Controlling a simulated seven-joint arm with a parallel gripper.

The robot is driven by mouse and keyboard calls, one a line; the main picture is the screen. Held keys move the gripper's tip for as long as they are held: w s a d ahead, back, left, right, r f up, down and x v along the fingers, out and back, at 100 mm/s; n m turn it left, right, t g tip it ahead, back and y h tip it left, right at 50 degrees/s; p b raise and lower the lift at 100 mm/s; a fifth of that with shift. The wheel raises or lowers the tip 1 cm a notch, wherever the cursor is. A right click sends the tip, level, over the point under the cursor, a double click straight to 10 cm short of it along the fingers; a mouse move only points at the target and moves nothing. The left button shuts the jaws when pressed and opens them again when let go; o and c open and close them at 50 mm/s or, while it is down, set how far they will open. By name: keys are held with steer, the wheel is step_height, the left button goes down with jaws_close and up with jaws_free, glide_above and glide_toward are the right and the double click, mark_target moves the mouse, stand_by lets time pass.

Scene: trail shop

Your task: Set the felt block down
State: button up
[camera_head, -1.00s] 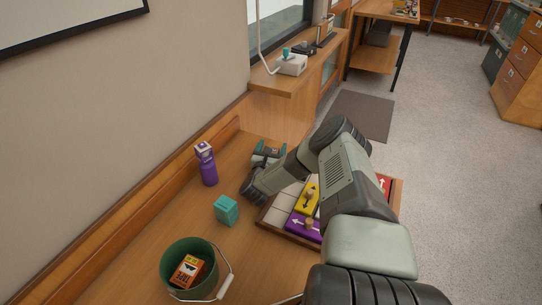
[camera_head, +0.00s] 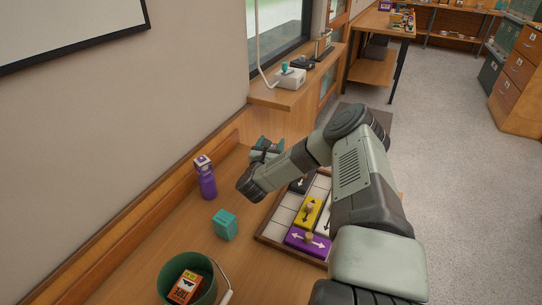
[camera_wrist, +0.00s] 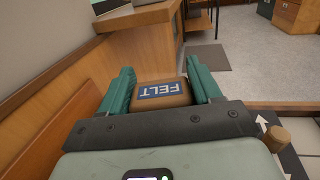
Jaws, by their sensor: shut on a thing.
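The felt block (camera_wrist: 161,93) is a brown block with a blue label reading FELT, seen in the wrist view between the two teal fingers. My gripper (camera_wrist: 162,90) is shut on it. In the head view my gripper (camera_head: 266,147) is at the far end of the wooden counter, beyond the puzzle tray, and the block is hidden there by the gripper and wrist. I cannot tell whether the block touches the counter.
A purple bottle (camera_head: 207,184), a teal box (camera_head: 225,224) and a green bucket (camera_head: 204,267) holding an orange box (camera_head: 185,287) stand on the counter (camera_head: 140,262). A sliding-block tray (camera_head: 271,238) lies beneath my arm. A wall ledge (camera_head: 290,98) is beyond.

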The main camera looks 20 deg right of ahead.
step_height(320, 180, up, 2)
steer(key=shift+r, duration=0.1)
steer(key=s+a+r+n+t+y, duration=0.1)
steer(key=s+a+r+n+y, duration=0.25)
steer(key=r, duration=0.65)
steer(key=s+a+r+n+t+y, duration=0.1)
steer(key=s+a+r+y, duration=0.35)
steer(key=r, duration=0.65)
steer(key=s+a+r+n+t+y, duration=0.1)
steer(key=s+a+r+n+y, duration=0.1)
steer(key=s+a+r, duration=0.6)
steer(key=w+a+f+m+g+h, duration=0.1)
steer(key=w+a+f+m+h, duration=0.25)
steer(key=w+f+h, duration=0.5)
steer(key=s+a+r+m+g+h, duration=0.45)
steer(key=s+a+r, duration=0.25)
steer(key=a+r, duration=0.4)
steer(key=shift+m, duration=0.45)
steer(key=f, duration=4.1)
steer(key=shift+w+a+f, duration=0.1)
steer(key=shift+a, duration=0.15)
